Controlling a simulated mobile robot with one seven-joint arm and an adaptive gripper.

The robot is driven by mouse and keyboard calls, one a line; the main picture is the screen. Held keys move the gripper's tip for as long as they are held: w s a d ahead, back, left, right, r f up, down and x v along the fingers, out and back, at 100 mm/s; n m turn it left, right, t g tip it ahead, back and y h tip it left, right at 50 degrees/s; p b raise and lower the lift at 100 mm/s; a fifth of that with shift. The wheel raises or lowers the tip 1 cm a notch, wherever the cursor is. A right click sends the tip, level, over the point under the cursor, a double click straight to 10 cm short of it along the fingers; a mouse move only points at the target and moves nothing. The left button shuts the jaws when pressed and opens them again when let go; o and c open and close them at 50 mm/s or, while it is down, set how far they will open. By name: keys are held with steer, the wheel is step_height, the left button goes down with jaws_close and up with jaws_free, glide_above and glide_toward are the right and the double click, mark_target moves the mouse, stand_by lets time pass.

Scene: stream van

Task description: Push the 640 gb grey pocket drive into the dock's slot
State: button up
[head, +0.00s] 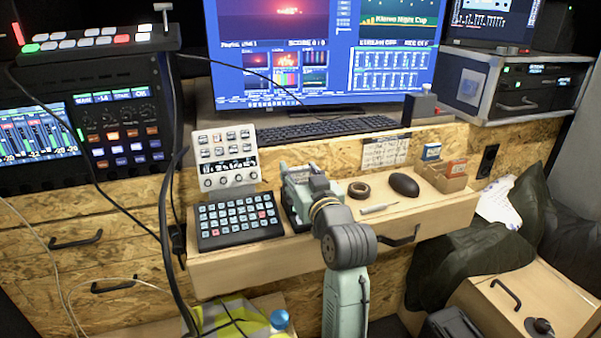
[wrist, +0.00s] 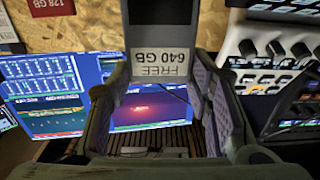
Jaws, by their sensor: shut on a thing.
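The 640 GB grey pocket drive (wrist: 161,65) shows in the wrist view, with its "640 GB FREE" label upside down and a dark panel above it. It sits between the two fingers of my gripper (wrist: 160,88), which is shut on it. In the head view my gripper (head: 303,190) is over the wooden shelf, just right of the black keypad. The drive cannot be made out there. I cannot make out the dock or its slot in either view; my arm covers part of the shelf.
The black keypad (head: 240,219) and a white button panel (head: 228,158) stand close left of my gripper. Right of it lie a tape roll (head: 359,190), a small pen-like tool (head: 379,208), a black mouse (head: 404,185) and a wooden card box (head: 441,178). A keyboard (head: 315,128) is behind.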

steer(key=shift+f+b, duration=0.65)
steer(key=shift+f, duration=0.35)
steer(key=o, duration=1.3)
